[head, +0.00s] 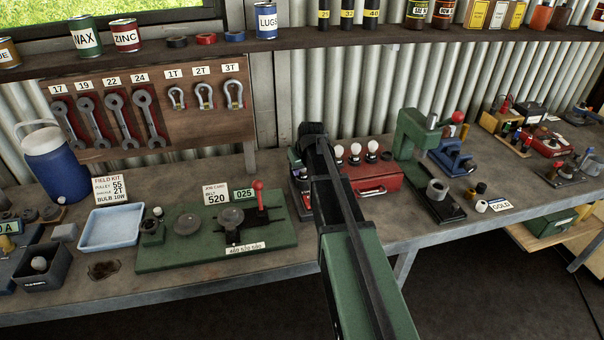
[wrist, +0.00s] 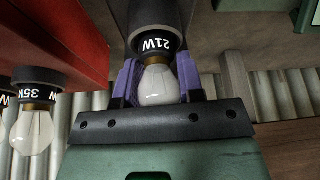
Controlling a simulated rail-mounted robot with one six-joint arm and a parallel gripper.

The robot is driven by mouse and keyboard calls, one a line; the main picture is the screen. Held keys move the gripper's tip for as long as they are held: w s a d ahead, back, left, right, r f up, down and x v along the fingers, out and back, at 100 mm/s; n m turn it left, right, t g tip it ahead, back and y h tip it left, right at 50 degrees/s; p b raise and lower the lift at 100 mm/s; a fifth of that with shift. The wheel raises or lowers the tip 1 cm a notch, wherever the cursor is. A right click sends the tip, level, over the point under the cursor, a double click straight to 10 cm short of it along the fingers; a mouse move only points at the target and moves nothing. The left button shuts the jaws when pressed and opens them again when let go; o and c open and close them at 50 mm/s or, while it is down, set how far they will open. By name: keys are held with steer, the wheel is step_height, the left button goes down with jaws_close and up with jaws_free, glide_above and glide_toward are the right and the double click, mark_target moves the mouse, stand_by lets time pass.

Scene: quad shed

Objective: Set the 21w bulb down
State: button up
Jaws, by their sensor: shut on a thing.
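The 21W bulb (wrist: 158,86) has clear glass, a brass base and a black collar marked 21W. In the wrist view it sits between the purple fingers of my gripper (wrist: 160,82), which is shut on it. The collar lies against a dark round part above it in the picture; I cannot tell whether the two are joined. In the head view my arm hides the bulb and most of my gripper, just left of the red bulb box (head: 374,182).
Three white bulbs (head: 355,152) stand on the red box. A 35W bulb (wrist: 32,130) is beside my gripper in the wrist view. A green press (head: 418,135) stands right of the box. A green board (head: 180,255) and a pale blue tray (head: 110,228) lie to the left.

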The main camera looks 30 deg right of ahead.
steer(key=shift+f, duration=0.2)
steer(key=o, duration=0.6)
steer(key=shift+o, duration=0.2)
steer(key=shift+r, duration=0.1)
